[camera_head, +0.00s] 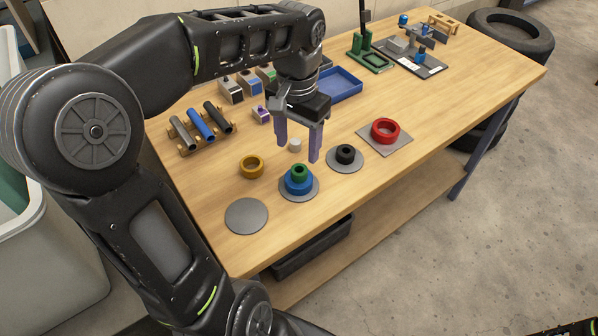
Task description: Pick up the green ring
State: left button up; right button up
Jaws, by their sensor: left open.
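The green ring (299,171) sits on top of the blue ring (298,184), which rests on a round grey disc (313,192) near the table's front edge. My left gripper (298,157) is open and points down, just above and behind the green ring. Its two purplish fingers stand apart with no ring between them. A small white cylinder (295,145) shows in the gap between the fingers, on the table behind. My right gripper is not in view.
A yellow ring (252,166), an empty grey disc (246,216), a black ring (345,153) and a red ring (385,131) stand nearby on the wooden table (430,125). Tubes (201,126) lie on a rack at left. A blue tray (340,86) is behind the gripper.

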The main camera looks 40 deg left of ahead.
aim_at(300, 167)
pick_arm(q)
jog(key=shift+f, duration=1.35)
jog(key=shift+w+f+p, duration=0.2)
jog(key=shift+f+p, duration=0.2)
jog(key=shift+f, duration=2.2)
grip_shut()
